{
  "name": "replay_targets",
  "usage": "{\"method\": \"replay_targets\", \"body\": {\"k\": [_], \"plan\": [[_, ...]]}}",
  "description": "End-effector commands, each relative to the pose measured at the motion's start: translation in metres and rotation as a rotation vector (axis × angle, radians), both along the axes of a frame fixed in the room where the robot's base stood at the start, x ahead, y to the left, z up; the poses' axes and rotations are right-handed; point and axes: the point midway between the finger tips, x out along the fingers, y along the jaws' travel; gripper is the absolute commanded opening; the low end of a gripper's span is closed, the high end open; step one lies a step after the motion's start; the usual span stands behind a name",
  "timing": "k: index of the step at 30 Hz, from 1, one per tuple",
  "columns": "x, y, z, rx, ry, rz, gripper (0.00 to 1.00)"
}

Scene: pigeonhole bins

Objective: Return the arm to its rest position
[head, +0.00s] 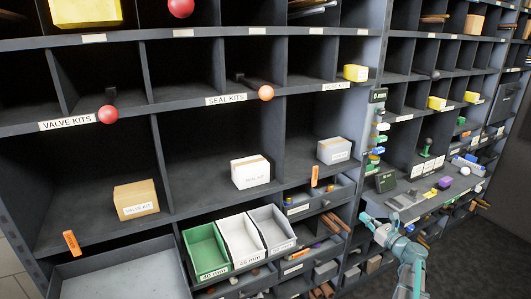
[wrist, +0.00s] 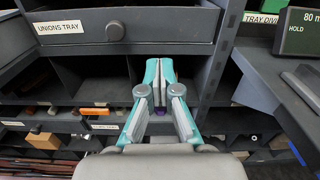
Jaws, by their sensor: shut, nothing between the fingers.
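My gripper (head: 368,220) shows at the lower right of the head view, beside the shelf front, with my teal arm behind it. In the wrist view my gripper (wrist: 160,68) has its teal and grey fingers brought together, with nothing between them. The fingers point towards the open cubbies under a grey drawer labelled UNIONS TRAY (wrist: 130,27). I see no contact between the fingers and the drawer or the shelf.
A console (wrist: 298,32) and grey ledge stand close on the right in the wrist view. In the head view, green, white and grey bins (head: 205,251) and a valve kit box (head: 136,199) sit left of my arm. Dark floor (head: 480,245) is clear at right.

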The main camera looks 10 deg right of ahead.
Motion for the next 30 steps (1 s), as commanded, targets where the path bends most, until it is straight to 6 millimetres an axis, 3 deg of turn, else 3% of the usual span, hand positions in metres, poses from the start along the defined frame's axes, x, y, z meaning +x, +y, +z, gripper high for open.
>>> {"method": "replay_targets", "body": {"k": [4, 7, 11, 17, 23, 30], "plan": [[-0.002, 0.006, -0.01, -0.177, 0.002, 0.03, 0.0], [-0.014, 0.02, -0.033, -0.406, 0.043, 0.095, 0.0], [-0.039, 0.055, -0.095, -0.698, 0.129, 0.252, 0.0], [-0.087, 0.134, -0.195, -1.034, 0.213, 0.6, 0.0], [-0.158, 0.216, -0.284, -1.278, 0.222, 1.033, 0.0], [-0.279, 0.3, -0.363, -1.452, 0.13, 1.646, 0.0]]}}
